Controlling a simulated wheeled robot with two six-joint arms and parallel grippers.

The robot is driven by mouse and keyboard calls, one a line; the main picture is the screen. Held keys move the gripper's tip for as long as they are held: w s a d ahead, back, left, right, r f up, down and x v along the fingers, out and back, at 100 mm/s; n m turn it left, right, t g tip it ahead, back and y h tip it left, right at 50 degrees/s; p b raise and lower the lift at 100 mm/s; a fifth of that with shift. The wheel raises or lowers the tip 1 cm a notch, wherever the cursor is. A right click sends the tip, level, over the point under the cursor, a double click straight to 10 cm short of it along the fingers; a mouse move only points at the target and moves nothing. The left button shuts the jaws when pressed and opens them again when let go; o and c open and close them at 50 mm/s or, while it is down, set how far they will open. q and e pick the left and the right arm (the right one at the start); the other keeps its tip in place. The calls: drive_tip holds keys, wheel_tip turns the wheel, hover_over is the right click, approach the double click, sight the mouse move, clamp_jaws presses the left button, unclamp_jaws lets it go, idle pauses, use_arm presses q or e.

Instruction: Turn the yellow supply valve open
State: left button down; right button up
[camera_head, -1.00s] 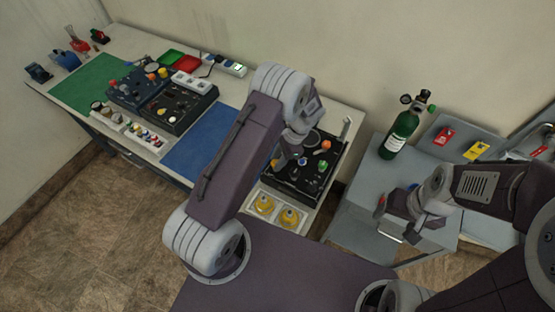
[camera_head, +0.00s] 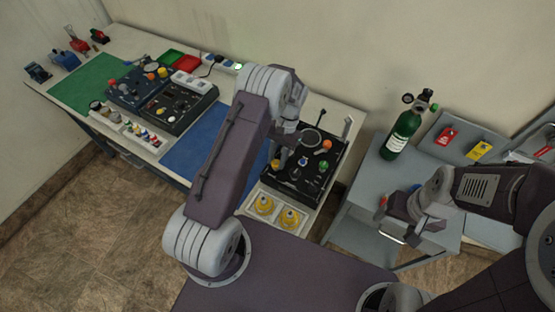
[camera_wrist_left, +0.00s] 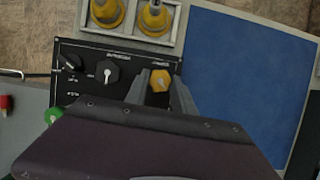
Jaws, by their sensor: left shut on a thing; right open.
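The yellow supply valve (camera_wrist_left: 160,81) is a small faceted knob on a black control panel (camera_wrist_left: 90,56). In the left wrist view my left gripper (camera_wrist_left: 161,88) has its two fingers on either side of the knob and is shut on it. In the head view the yellow knob (camera_head: 277,164) shows at the panel's left side, with my left gripper (camera_head: 279,154) over it, partly hidden by my arm. The panel (camera_head: 318,185) also bears orange, green, blue and black knobs and a round gauge. My right gripper (camera_head: 402,236) is open at the right, over the grey stand, away from the panel.
Two yellow flowmeter-like pieces (camera_head: 264,206) sit in a white tray in front of the panel. A blue mat (camera_head: 200,140) lies left of it. A green cylinder (camera_head: 403,134) stands on the grey stand at right. Another black panel (camera_head: 182,105) stands further left.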

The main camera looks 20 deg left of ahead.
use_arm(q)
drive_tip(key=n, duration=0.2)
drive_tip(key=n+h, duration=0.1)
drive_tip(key=shift+a+r+n, duration=0.1)
drive_tip(key=shift+a+n, duration=0.1)
drive_tip(key=shift+n, duration=0.2)
drive_tip(key=n+h, duration=0.1)
drive_tip(key=n, duration=0.2)
drive_tip(key=shift+n+h, duration=0.3)
drive_tip(key=shift+h, duration=0.1)
drive_tip(key=n, duration=0.2)
drive_tip(key=n+t+h, duration=0.1)
drive_tip(key=n, duration=0.1)
drive_tip(key=shift+s+a+t, duration=0.1)
drive_tip(key=shift+a+t, duration=0.05)
drive_tip(key=shift+t, duration=0.15)
drive_tip(key=shift+n+t+h+p, duration=0.35)
drive_tip(key=shift+n+t+h, duration=0.25)
drive_tip(key=shift+n, duration=1.4)
drive_tip(key=c, duration=1.1)
unclamp_jaws()
drive_tip(key=shift+s, duration=0.1)
drive_tip(key=shift+o, duration=0.2)
